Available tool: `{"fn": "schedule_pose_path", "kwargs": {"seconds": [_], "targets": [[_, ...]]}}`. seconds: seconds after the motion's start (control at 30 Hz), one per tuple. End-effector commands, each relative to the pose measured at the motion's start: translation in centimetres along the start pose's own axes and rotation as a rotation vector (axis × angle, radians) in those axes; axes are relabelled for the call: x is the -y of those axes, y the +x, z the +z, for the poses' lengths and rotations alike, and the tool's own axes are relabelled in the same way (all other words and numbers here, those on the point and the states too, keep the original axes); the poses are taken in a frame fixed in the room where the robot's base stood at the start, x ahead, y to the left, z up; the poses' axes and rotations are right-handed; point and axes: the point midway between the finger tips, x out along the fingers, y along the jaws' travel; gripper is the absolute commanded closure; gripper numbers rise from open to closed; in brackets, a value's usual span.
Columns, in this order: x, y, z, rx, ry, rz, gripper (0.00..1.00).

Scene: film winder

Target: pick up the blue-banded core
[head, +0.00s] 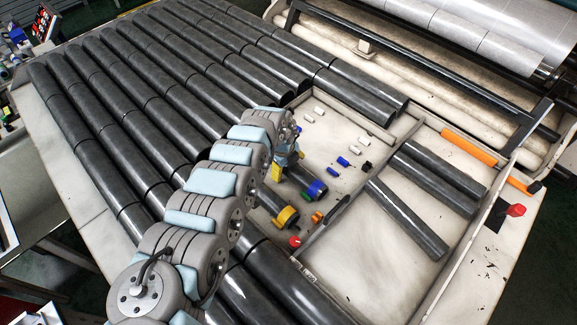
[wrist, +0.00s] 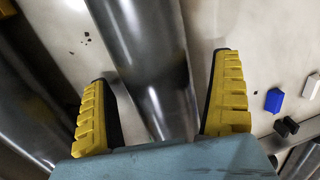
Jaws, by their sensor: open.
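The blue-banded core (head: 303,180) is a dark, shiny cylinder with a blue band at its lower right end, lying on the pale tray floor in the head view. My gripper (head: 287,166) is over its upper left part and hides some of it. In the wrist view my gripper (wrist: 165,110) is open, with a yellow ribbed finger on each side of a dark core (wrist: 150,60). The core lies between the fingers, with a gap to the right one. No blue band shows in the wrist view, and contact cannot be told.
A yellow-banded core (head: 285,216) lies just lower left. A divider wall (head: 325,228) separates the compartment of loose dark cores (head: 408,217). Rows of dark rollers (head: 150,150) fill the left.

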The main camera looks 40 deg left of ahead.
Motion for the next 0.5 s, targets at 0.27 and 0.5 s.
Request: {"fn": "schedule_pose_path", "kwargs": {"seconds": [0.27,0.5], "targets": [[-0.03,0.01,-0.01,-0.001,0.0,0.0,0.65],[-0.03,-0.01,-0.01,-0.001,-0.001,0.0,0.79]]}}
